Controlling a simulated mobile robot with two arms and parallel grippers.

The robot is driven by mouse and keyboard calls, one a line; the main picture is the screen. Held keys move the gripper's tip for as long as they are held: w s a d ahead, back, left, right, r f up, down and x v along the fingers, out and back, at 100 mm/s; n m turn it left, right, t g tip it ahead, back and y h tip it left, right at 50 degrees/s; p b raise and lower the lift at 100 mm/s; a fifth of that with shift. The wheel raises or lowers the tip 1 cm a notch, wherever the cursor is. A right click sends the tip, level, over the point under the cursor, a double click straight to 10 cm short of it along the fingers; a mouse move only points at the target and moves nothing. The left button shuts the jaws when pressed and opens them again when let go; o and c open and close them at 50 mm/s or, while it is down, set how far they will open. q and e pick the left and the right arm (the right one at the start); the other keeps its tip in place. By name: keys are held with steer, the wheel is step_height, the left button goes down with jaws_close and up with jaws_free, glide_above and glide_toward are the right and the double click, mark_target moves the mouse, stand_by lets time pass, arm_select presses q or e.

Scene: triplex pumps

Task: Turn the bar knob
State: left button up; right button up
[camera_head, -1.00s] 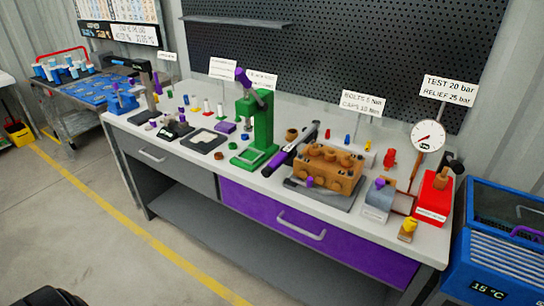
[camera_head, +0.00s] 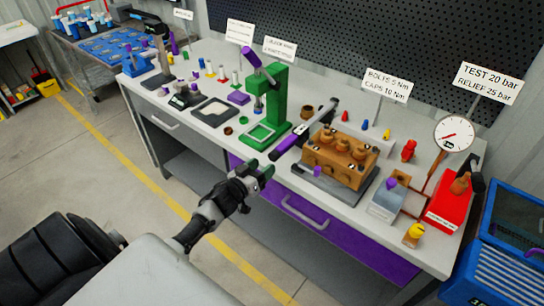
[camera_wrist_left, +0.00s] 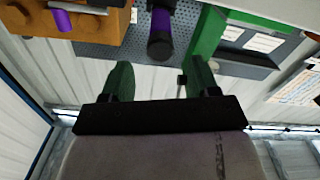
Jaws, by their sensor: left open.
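I cannot tell for sure which part is the bar knob. A purple knob (camera_head: 391,183) stands on a small grey block (camera_head: 386,201) at the right of the bench, beside a red box (camera_head: 449,202). A round dial gauge (camera_head: 454,134) stands behind the red box. My left gripper (camera_head: 261,171) is open and empty at the bench's front edge, between the green press and the brown pump block. In the left wrist view, its green fingers (camera_wrist_left: 160,78) are apart, with a purple-handled tool (camera_wrist_left: 160,36) beyond them.
The brown pump block (camera_head: 340,157) sits on a grey plate left of the knob. The green press (camera_head: 270,110) and a purple-handled wrench (camera_head: 291,143) lie close to my gripper. A yellow-topped piece (camera_head: 414,233) stands near the front edge. A blue crate (camera_head: 503,275) is at far right.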

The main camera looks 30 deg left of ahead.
mark_target(271, 159)
arm_select(q)
steer(key=shift+w+d+f, duration=0.1)
steer(key=shift+w+d, duration=0.05)
steer(key=shift+w, duration=1.2)
steer(key=shift+w+d, duration=0.1)
steer(key=shift+w, duration=1.2)
steer(key=c, duration=0.9)
